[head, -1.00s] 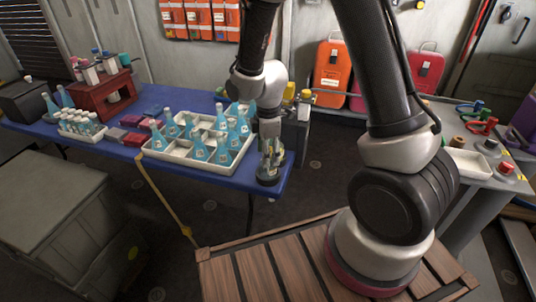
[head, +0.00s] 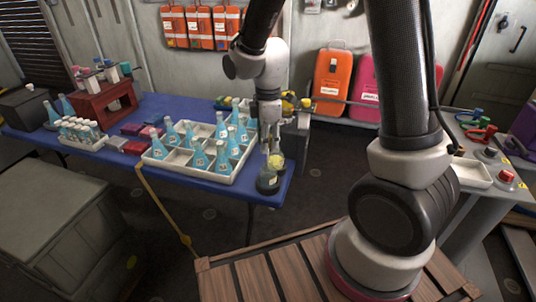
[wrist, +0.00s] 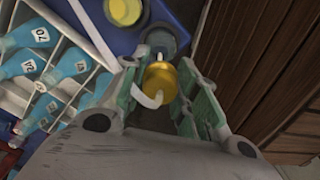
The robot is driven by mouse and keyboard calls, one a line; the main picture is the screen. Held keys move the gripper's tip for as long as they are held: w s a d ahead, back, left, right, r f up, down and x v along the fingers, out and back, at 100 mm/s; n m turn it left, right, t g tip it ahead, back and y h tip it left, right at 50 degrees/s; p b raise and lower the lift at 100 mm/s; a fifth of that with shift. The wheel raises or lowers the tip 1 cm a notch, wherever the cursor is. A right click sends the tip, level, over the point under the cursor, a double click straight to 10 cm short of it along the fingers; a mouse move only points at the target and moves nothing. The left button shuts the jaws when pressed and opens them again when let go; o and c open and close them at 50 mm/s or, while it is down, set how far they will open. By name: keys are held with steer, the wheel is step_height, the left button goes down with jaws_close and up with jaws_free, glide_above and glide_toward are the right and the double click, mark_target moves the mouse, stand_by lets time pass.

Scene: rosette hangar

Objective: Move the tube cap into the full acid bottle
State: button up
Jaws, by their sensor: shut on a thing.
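My gripper (head: 272,152) is over the right end of the blue table and points down. In the wrist view its green fingers (wrist: 163,88) are shut on a yellow cap-like thing, which I take for the tube cap (wrist: 160,80). A pale curved strip shows beside the cap. The cap also shows as pale yellow in the head view (head: 276,161). Just below stands a squat dark blue-grey round container (head: 268,183), partly hidden by the cap in the wrist view (wrist: 160,42). I cannot tell whether cap and container touch, or which vessel is the full acid bottle.
A white divided tray (head: 178,171) with several blue conical bottles (head: 198,155) stands left of my gripper. Another yellow round top (wrist: 123,11) shows in the wrist view. A tube rack (head: 82,140) and red stand (head: 105,101) are farther left. The table's right edge is close.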

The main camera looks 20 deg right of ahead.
steer(key=shift+r, duration=3.55)
